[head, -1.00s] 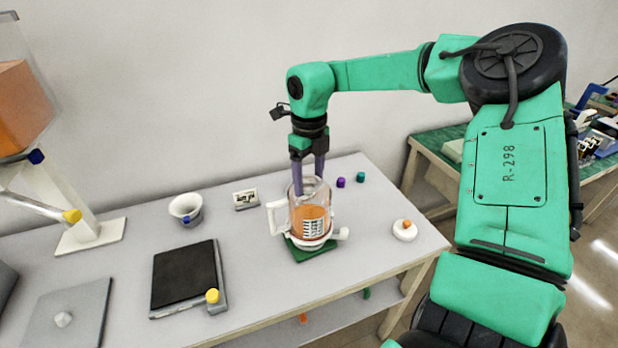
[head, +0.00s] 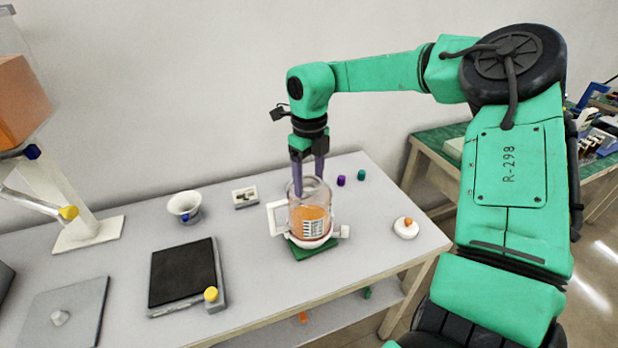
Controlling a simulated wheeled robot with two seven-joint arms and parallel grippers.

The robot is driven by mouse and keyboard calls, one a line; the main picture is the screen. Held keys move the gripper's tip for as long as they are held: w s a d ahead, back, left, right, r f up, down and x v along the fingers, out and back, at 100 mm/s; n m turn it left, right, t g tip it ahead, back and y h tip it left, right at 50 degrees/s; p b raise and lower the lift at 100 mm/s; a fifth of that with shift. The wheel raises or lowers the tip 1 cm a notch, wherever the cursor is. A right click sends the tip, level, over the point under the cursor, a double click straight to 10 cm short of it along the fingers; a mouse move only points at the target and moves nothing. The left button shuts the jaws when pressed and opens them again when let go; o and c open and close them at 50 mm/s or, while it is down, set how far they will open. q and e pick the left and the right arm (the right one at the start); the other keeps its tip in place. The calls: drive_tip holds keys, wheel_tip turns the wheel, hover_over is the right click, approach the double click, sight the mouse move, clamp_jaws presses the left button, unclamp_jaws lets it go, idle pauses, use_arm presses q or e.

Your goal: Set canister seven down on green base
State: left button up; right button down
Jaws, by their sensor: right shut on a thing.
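The canister (head: 311,222) is a clear jar with orange contents, a white handle on its left, a white spout on its right and a printed label. It is upright over the green base (head: 318,252), a flat green square on the table. Whether it touches the base or hangs just above it I cannot tell. My right gripper (head: 308,187) points down from above, with its purple fingers shut on the canister at its rim. The fingertips are partly hidden by the canister wall. My left gripper is not in view.
A black-topped plate with a yellow knob (head: 186,275) and a white funnel cup (head: 185,206) stand to the left. A small white box (head: 245,196) is behind. A white disc with an orange knob (head: 406,227) is on the right. Purple and teal caps lie near the back edge.

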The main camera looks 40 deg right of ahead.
drive_tip(key=shift+f+b, duration=0.7)
drive_tip(key=shift+f, duration=0.2)
unclamp_jaws()
